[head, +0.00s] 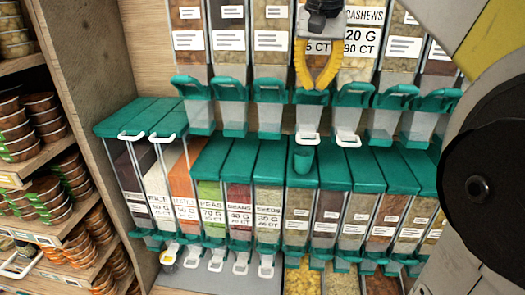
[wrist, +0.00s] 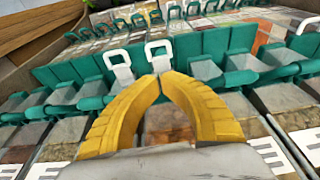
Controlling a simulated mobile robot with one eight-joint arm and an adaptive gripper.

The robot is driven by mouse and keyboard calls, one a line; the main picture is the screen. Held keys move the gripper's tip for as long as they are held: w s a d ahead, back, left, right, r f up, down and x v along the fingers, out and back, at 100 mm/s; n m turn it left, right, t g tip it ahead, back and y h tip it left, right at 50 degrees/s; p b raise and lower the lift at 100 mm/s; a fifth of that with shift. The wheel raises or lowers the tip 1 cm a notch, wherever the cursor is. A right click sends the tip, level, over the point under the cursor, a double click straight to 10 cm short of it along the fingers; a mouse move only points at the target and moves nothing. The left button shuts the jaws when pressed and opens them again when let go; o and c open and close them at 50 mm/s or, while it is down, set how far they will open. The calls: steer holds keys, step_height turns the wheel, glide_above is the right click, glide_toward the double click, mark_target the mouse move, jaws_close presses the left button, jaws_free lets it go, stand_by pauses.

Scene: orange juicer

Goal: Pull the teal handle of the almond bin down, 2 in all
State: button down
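The upper row of clear bins has a teal handle at the foot of each bin. My gripper (head: 314,86) is in front of the bin left of the one labelled CASHEWS (head: 364,15). It covers that bin's name, so I cannot read whether it says almonds. That bin's teal handle (head: 311,98) is just below my fingertips; contact cannot be told. In the wrist view my yellow fingers (wrist: 160,78) meet at their tips with nothing seen between the tips. Brown-orange bin contents (wrist: 168,120) show between the fingers, and they hide most of the handle there.
White loops (head: 308,139) and (head: 347,140) hang below the upper row. Shelves of round tubs (head: 50,195) stand at the left, beyond a wooden panel (head: 95,100).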

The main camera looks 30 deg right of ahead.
step_height(320, 180, down, 3)
steer(key=shift+s+a+f+b, duration=0.15)
steer(key=shift+b, duration=0.8)
stand_by(0.4)
steer(key=r+p, duration=0.1)
steer(key=w+r+p, duration=0.1)
steer(key=r+p, duration=0.1)
steer(key=d+r+p, duration=0.1)
steer(key=r+p, duration=0.1)
steer(key=shift+w+r, duration=0.15)
steer(key=shift+r, duration=0.1)
step_height(320, 180, up, 3)
steer(key=shift+w+d+f+p, duration=0.1)
steer(key=shift+w+f+p, duration=0.05)
steer(key=shift+p, duration=0.95)
steer(key=shift+f, duration=0.1)
steer(key=shift+s+b+x, duration=0.1)
steer(key=shift+b+x, duration=0.35)
steer(key=shift+x, duration=0.2)
steer(key=shift+s+b+x, duration=0.15)
steer(key=shift+b+x, duration=0.3)
steer(key=shift+x, duration=0.15)
steer(key=shift+f, duration=0.25)
